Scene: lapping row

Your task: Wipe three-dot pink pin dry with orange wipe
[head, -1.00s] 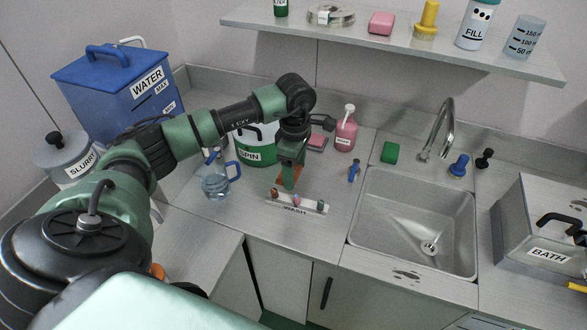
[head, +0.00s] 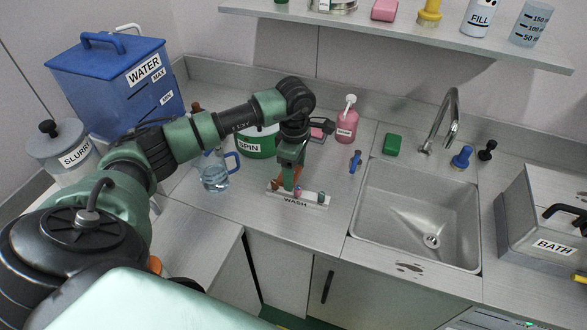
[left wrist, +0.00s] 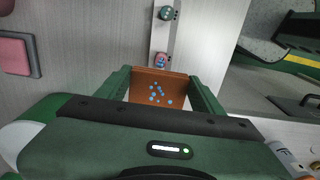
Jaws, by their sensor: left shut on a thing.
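My left gripper (head: 289,184) is shut on the orange wipe (left wrist: 157,91), which shows blue dots and spans between the fingers in the left wrist view. The gripper is low at the white WASH rack (head: 297,202). The pink pin (head: 297,191) stands in the middle of the rack, close to the fingertips. In the left wrist view the pink pin (left wrist: 161,60) is just beyond the wipe's edge; I cannot tell whether they touch, and its dots are too small to count. A green pin (head: 321,197) and a brown pin (head: 275,186) stand at the rack's ends. My right gripper is out of view.
A water jug (head: 215,178) and the green SPIN pot (head: 255,146) stand left of and behind the rack. A pink soap bottle (head: 347,122) and a blue peg (head: 355,161) are to its right. The sink (head: 415,225) lies further right. Counter in front is clear.

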